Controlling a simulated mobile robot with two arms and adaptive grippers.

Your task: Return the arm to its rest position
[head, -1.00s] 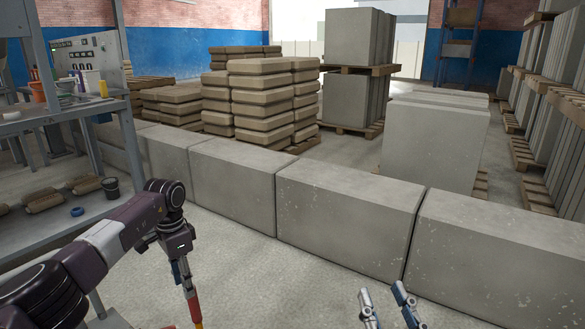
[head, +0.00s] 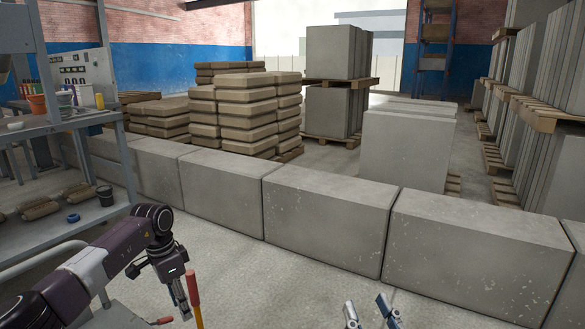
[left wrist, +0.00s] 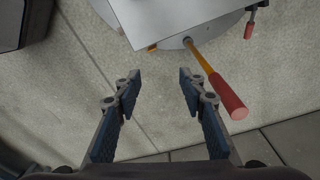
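My left arm comes in from the left in the head view, and its gripper (head: 180,298) points down beside a red-handled lever (head: 193,287). In the left wrist view my left gripper (left wrist: 160,82) has its two fingers wide apart with nothing between them. The lever, with an orange shaft and red grip (left wrist: 226,94), lies just right of the fingers there, apart from them. My right gripper (head: 369,311) shows at the bottom edge of the head view, its two fingers apart and nothing visible between them.
A row of concrete blocks (head: 325,218) crosses behind the grippers. A metal shelf (head: 92,122) with pots, a bucket (head: 105,195) and a blue ring (head: 73,218) stands at left. A grey plate (left wrist: 178,18) lies near the lever. Stacked slabs (head: 245,115) stand beyond.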

